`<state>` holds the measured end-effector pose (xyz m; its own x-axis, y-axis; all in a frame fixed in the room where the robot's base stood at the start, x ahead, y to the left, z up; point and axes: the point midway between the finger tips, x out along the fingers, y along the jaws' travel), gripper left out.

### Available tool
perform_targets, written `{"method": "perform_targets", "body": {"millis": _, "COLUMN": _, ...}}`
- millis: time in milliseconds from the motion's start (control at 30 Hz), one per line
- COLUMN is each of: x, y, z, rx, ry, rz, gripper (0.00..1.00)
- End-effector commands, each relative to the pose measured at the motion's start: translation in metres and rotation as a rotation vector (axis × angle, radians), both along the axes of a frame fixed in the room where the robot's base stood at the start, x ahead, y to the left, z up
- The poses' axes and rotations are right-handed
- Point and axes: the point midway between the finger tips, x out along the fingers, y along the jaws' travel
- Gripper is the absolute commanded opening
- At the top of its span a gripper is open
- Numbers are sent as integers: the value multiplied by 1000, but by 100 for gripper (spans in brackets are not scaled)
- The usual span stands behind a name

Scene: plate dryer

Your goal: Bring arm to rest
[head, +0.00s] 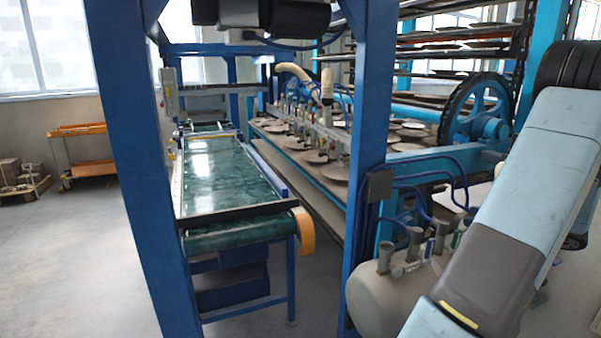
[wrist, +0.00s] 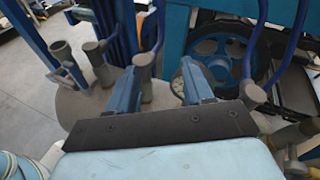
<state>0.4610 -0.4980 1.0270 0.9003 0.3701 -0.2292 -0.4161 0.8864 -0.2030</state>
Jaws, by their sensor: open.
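My gripper (wrist: 158,76) shows in the wrist view with its two blue fingers apart and nothing between them. Its fingers point toward a beige tank with grey valve fittings (wrist: 75,105) and blue hoses, and they overlap it in the picture. I cannot tell how close they are to it. In the head view my light blue and grey arm (head: 545,135) reaches across the right side, and the gripper itself cannot be made out there. The beige tank (head: 375,305) stands in the head view left of my arm's lower end.
A blue frame post (head: 368,130) stands left of my arm, with another post (head: 130,150) further left. A green conveyor (head: 225,175) runs between them. Behind are a plate machine with a large blue wheel (head: 480,115) and plate racks (head: 460,50). Grey floor (head: 70,250) is free at left.

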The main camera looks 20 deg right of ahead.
Motion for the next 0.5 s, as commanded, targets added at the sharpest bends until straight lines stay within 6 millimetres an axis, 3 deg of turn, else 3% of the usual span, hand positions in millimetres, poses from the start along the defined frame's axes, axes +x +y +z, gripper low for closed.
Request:
{"method": "perform_targets", "body": {"millis": 33, "x": 15, "y": 21, "z": 11, "rx": -43, "ry": 19, "rz": 58, "gripper": 51}}
{"method": "perform_targets", "body": {"millis": 200, "x": 51, "y": 92, "z": 36, "rx": -192, "ry": 83, "rz": 253, "gripper": 51}}
{"method": "perform_targets", "body": {"millis": 500, "x": 78, "y": 218, "z": 73, "rx": -498, "ry": 156, "rz": 596, "gripper": 51}}
